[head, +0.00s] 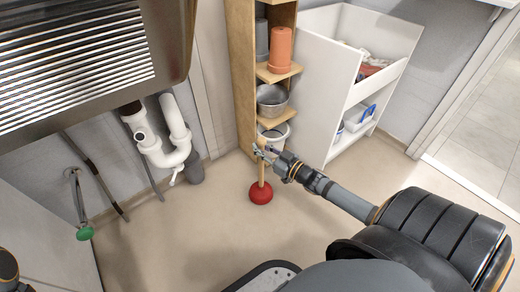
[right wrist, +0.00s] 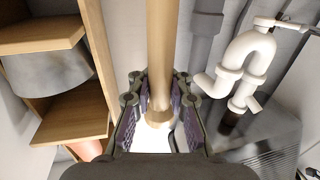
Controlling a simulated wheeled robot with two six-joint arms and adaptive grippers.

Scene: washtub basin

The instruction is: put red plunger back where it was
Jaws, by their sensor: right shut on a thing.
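The red plunger has a round red rubber cup (head: 261,193) and a light wooden handle (right wrist: 159,45). It stands close to upright in front of the wooden shelf, with its cup low at the floor; I cannot tell whether the cup touches. My right gripper (head: 266,154) is shut on the upper part of the handle. In the right wrist view the handle runs between the two fingers of this gripper (right wrist: 159,105), and the red cup is not seen there. My left gripper is not in view.
A wooden shelf (head: 245,75) with pots and a bucket stands just behind the plunger. A white cabinet (head: 330,75) is to its right. White drain pipes (head: 160,148) and a metal basin (head: 85,50) are at left. The floor (head: 180,235) in front is clear.

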